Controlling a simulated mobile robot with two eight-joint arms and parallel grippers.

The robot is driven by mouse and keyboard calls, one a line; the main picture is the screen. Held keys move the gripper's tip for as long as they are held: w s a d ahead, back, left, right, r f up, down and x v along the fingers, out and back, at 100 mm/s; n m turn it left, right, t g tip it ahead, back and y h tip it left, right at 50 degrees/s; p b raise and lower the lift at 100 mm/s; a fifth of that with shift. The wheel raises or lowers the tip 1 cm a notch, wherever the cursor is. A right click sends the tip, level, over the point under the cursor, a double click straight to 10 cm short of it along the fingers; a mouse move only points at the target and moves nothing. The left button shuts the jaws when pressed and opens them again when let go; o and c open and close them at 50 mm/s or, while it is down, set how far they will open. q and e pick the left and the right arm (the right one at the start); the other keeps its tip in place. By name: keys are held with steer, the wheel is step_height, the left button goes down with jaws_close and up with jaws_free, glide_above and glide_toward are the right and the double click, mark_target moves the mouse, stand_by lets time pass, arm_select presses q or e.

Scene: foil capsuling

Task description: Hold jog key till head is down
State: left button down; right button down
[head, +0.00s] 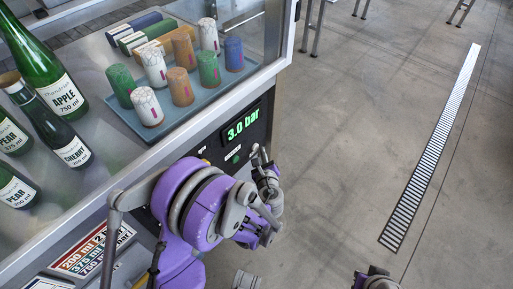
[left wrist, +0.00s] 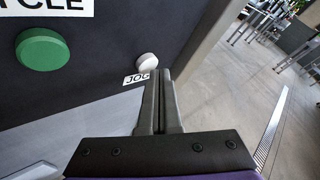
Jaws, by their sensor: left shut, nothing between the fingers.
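The jog key is a white round button (left wrist: 147,61) above a small label reading JOG (left wrist: 137,78), on a dark panel in the left wrist view. My left gripper (left wrist: 162,73) is shut with nothing in it. Its fingertips are just to the lower right of the button. I cannot tell whether they touch it. In the head view my left gripper (head: 260,152) is at the right end of the machine's front panel, and the jog key cannot be made out there. The capsuling head is not in view. No fingers of my right gripper show.
A green button (left wrist: 41,49) is left of the jog key. A display (head: 243,124) reads 3.0 bar. The floor at right, with a drain grate (head: 432,150), is open.

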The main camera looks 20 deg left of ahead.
arm_select(q)
steer(key=shift+w+a, duration=0.15)
steer(key=shift+a, duration=0.3)
stand_by(0.4)
steer(key=shift+d, duration=0.15)
stand_by(2.4)
steer(key=shift+s+d, duration=0.3)
steer(key=shift+d, duration=0.55)
steer(key=d, duration=0.1)
steer(key=s+d, duration=0.1)
steer(key=d, duration=0.2)
steer(key=shift+s+d+b, duration=0.25)
steer(key=shift+s+b, duration=0.15)
stand_by(1.0)
